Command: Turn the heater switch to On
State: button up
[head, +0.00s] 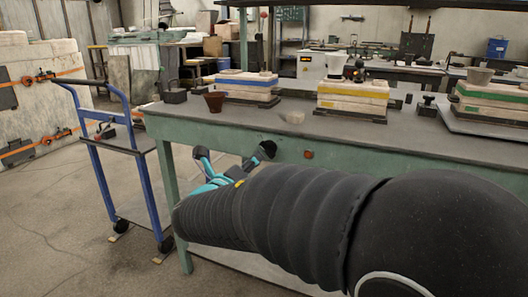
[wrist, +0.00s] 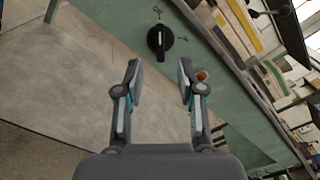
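The heater switch appears in the wrist view as a round black knob (wrist: 160,43) with a pale pointer line, on the green front panel of the workbench. My gripper (wrist: 159,66) is open and empty. Its two fingers are apart, and the knob is beyond the tips, roughly in line with the gap. In the head view my gripper (head: 230,161) is at the bench front, partly hidden by my arm. A dark round shape there, probably the knob (head: 266,149), is close to the fingers; contact is unclear.
An orange-brown indicator (head: 308,155) is on the panel right of the knob; it also shows in the wrist view (wrist: 201,75). A blue cart (head: 113,135) stands left.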

aim_at(264, 150)
jog(key=x, duration=0.8)
jog(key=shift+w+f, duration=0.1)
grip_shut()
